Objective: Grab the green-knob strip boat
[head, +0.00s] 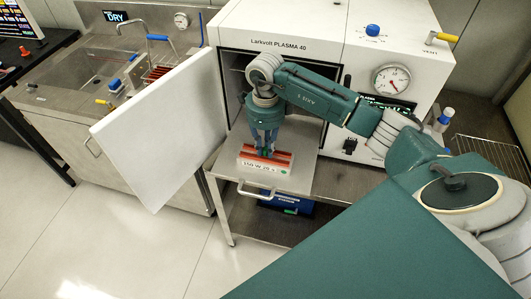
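A strip boat with reddish-brown strips (281,157) sits on the metal surface in front of the open plasma machine. A small green spot, apparently its knob (287,171), shows at its front right. A white label with black print is at its front. My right gripper (266,152) points down from above, with its fingertips at the boat's middle. The fingertips are small and partly merge with the boat, so I cannot tell whether they are closed on it. My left gripper is not in view.
The plasma machine's white door (160,130) stands open to the left of the boat. Its chamber is behind my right wrist. A sink bench (50,100) with a rack of reddish strips (157,73) is at the left. A blue box (285,204) is on the lower shelf.

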